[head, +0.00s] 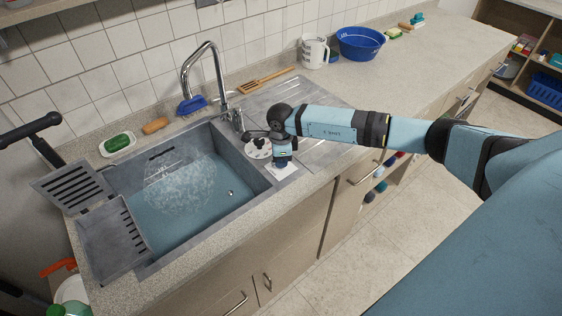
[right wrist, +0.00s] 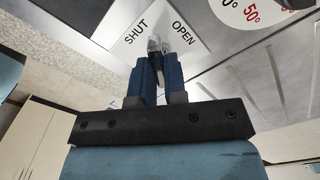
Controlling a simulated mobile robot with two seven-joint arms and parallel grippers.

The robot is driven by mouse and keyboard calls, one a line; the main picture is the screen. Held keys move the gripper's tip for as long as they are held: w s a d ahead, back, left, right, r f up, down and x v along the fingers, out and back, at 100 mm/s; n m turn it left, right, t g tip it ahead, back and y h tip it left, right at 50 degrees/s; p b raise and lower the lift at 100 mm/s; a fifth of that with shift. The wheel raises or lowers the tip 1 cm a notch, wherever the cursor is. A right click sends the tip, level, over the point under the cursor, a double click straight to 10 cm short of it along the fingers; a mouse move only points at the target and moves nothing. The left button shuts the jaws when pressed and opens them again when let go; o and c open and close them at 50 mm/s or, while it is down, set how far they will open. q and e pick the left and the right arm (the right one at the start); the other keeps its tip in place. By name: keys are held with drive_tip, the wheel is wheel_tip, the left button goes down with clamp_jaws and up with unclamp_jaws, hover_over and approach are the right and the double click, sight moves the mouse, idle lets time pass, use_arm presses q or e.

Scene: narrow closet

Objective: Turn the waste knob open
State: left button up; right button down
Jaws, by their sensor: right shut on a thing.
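The waste knob (right wrist: 155,43) is a small pale metal knob on a white plate (right wrist: 124,56) marked SHUT and OPEN, seen in the right wrist view. My right gripper (right wrist: 159,60) has its blue fingers shut on the knob, near the middle of the plate. The fingers cover much of the knob, so I cannot tell which word it points to. In the head view my right gripper (head: 282,161) points down at the plate (head: 283,173) on the sink's right front corner. My left gripper is not in view.
The grey sink (head: 262,183) holds water with foam. The faucet (head: 217,80) stands behind it. A round temperature dial (head: 256,147) is just left of my right gripper. A grey slotted tray (head: 103,240) lies over the left rim. A jug (head: 314,50) and blue basin (head: 361,42) stand farther back.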

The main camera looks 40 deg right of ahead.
drive_tip(key=m+b, duration=0.1)
drive_tip(key=m, duration=0.4)
drive_tip(key=shift+m, duration=0.3)
drive_tip(key=m+b, duration=0.1)
drive_tip(key=m, duration=0.4)
drive_tip(key=shift+m, duration=0.3)
drive_tip(key=c, duration=1.2)
unclamp_jaws()
drive_tip(key=shift+o, duration=0.2)
drive_tip(key=shift+r, duration=0.1)
wheel_tip(320, 180, up, 14)
drive_tip(key=b, duration=0.2)
